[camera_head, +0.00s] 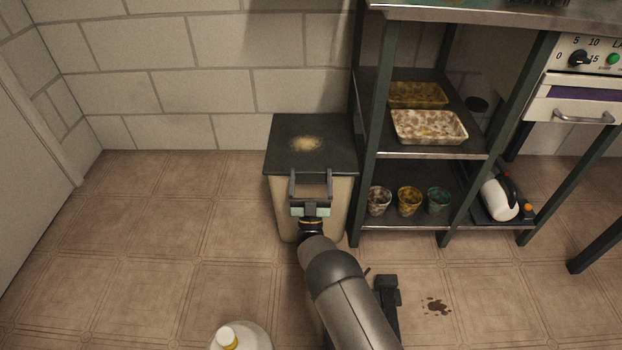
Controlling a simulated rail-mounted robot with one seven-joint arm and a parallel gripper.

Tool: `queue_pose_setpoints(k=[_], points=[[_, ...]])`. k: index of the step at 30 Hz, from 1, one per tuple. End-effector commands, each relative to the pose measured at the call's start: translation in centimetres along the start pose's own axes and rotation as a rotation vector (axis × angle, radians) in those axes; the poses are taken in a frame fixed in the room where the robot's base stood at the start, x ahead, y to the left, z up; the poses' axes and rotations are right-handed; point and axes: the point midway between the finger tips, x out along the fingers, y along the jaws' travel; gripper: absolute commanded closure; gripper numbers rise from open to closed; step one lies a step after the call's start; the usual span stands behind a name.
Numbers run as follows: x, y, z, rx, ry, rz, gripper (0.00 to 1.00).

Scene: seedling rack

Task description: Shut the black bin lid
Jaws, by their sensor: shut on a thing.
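The black bin lid (287,155) lies over the top of the beige bin (283,205), which stands against the tiled wall. The lid looks flat, with a pale, crumbly patch near its middle. I cannot tell whether a small gap is left under its front edge. My gripper (311,174) is at the lid's front edge, its two dark fingers spread apart and shut on a part of the lid there. The gripper and my arm hide the middle of the bin's front.
A dark metal rack (362,190) stands close on the bin's right, holding trays (428,128) and small pots (409,201). A white jug (499,198) is farther right. The floor left of the bin is clear.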

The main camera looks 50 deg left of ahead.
Motion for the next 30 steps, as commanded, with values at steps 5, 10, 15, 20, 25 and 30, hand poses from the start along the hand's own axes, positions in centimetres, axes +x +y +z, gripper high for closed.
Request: queue_pose_setpoints(k=[5, 10, 15, 20, 25, 30], points=[[-0.3, 0.0, 0.4, -0.001, -0.013, -0.002, 0.00], [-0.3, 0.0, 0.3, -0.001, -0.011, -0.002, 0.00], [-1.8, 0.0, 0.2, -0.002, -0.013, -0.002, 0.00], [-5.2, 0.0, 0.1, -0.001, -0.015, -0.002, 0.00], [-9.4, 0.0, 0.0, -0.002, -0.016, -0.003, 0.00], [-12.9, -0.1, -0.1, 0.000, -0.014, -0.009, 0.00]])
